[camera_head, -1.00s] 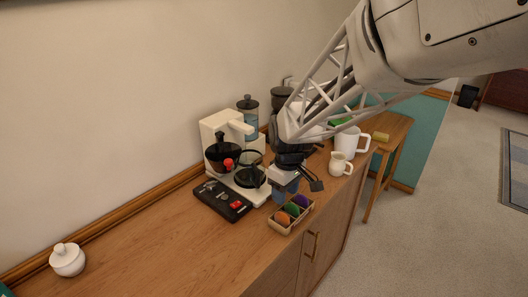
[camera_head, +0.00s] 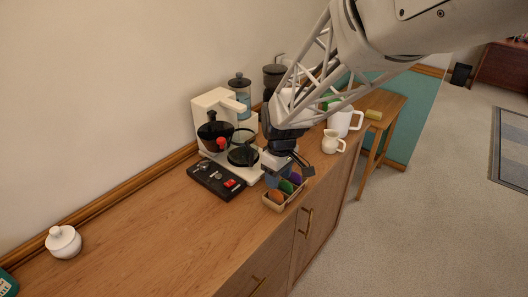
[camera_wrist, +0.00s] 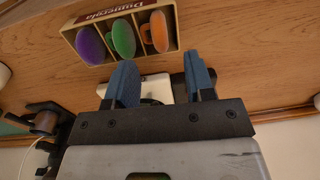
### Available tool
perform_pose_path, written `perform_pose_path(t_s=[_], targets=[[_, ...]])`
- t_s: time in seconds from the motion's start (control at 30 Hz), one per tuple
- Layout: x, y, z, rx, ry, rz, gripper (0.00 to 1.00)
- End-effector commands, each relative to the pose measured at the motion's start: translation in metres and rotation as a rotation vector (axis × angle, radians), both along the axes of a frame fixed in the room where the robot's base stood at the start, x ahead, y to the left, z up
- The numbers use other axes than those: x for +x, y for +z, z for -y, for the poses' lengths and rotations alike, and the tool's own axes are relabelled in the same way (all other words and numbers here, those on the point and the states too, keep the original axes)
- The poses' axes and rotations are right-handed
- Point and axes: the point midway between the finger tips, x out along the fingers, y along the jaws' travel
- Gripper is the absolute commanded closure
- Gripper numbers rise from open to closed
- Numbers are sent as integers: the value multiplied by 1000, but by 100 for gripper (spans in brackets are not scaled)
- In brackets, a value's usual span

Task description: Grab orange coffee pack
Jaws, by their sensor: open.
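The orange coffee pack (camera_wrist: 159,32) stands in the end compartment of a small wooden box (camera_wrist: 177,10), beside a green pack (camera_wrist: 123,38) and a purple pack (camera_wrist: 91,45). In the head view the orange pack (camera_head: 276,197) is at the near left end of the box (camera_head: 272,207). My gripper (camera_head: 291,172) is open and empty, above and close to the box. In the wrist view its two blue fingers (camera_wrist: 163,82) are spread apart, and the packs lie beyond the fingertips. In the head view the gripper partly covers the far end of the box.
A white coffee maker (camera_head: 217,103) with a glass pot (camera_head: 243,150) stands just left of my gripper. A black tray (camera_head: 216,179) lies in front of it. A white jug (camera_head: 333,142) and white mug (camera_head: 345,121) stand to the right. The counter's left part is mostly clear.

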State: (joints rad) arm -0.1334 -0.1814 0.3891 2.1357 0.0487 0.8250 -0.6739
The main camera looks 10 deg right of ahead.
Motion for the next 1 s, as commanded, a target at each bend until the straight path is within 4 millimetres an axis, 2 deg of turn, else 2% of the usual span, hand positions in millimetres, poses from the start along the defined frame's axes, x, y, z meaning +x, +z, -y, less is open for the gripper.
perform_pose_path(t_s=[0.17, 0.53, 1.0], targets=[[-1, -10, 1, 0, 0, -1, 51], [-4, -48, 1, 0, 0, -1, 51], [-4, -52, 1, 0, 0, 0, 51]])
